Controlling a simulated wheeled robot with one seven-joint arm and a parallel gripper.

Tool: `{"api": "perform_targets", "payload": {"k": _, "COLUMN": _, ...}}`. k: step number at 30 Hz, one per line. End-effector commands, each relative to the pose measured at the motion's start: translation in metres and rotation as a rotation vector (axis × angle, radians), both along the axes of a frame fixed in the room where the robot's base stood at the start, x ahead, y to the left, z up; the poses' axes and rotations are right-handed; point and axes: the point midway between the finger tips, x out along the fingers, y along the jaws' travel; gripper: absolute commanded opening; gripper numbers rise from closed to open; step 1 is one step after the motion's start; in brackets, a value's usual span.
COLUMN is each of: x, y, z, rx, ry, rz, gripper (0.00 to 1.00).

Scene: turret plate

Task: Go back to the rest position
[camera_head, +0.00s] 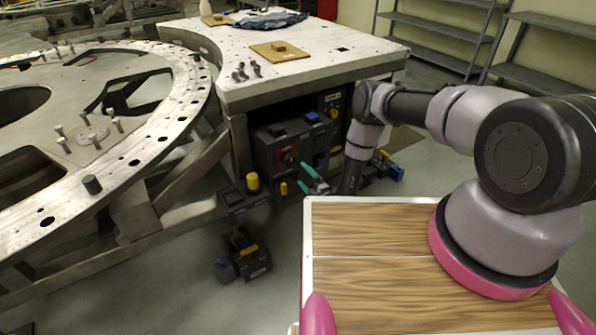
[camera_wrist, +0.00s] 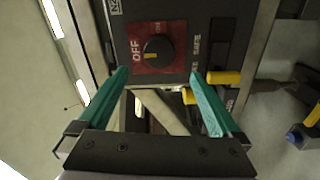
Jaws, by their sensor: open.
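My gripper (camera_head: 309,180) is in the middle of the head view, in front of the dark equipment under the workbench. Its two teal fingers are spread apart with nothing between them. In the wrist view my gripper (camera_wrist: 160,92) is open, facing a dark panel with a black rotary knob (camera_wrist: 158,48) on a red plate marked OFF. The fingertips are near the panel below the knob; I cannot tell whether they touch it. My arm reaches out from the right and bends down to the gripper.
A workbench (camera_head: 330,62) with a wooden board (camera_head: 294,54) stands behind. A large metal turret ring (camera_head: 168,125) fills the left. Dark boxes with yellow parts (camera_head: 240,258) sit on the floor. My wood-topped base is at the front. Shelves (camera_head: 440,35) stand at the back right.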

Motion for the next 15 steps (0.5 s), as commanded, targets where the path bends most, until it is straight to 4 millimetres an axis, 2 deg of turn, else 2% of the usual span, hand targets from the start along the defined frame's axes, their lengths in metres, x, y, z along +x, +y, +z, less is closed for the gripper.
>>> {"api": "perform_targets", "payload": {"k": 5, "x": -0.0073, "y": -0.0049, "z": 0.0004, "rx": 0.0, "ry": -0.001, "rz": -0.001, "gripper": 1.0}}
{"api": "perform_targets", "payload": {"k": 15, "x": -0.0075, "y": -0.005, "z": 0.0002, "rx": 0.0, "ry": 0.0, "rz": 0.0, "gripper": 1.0}}
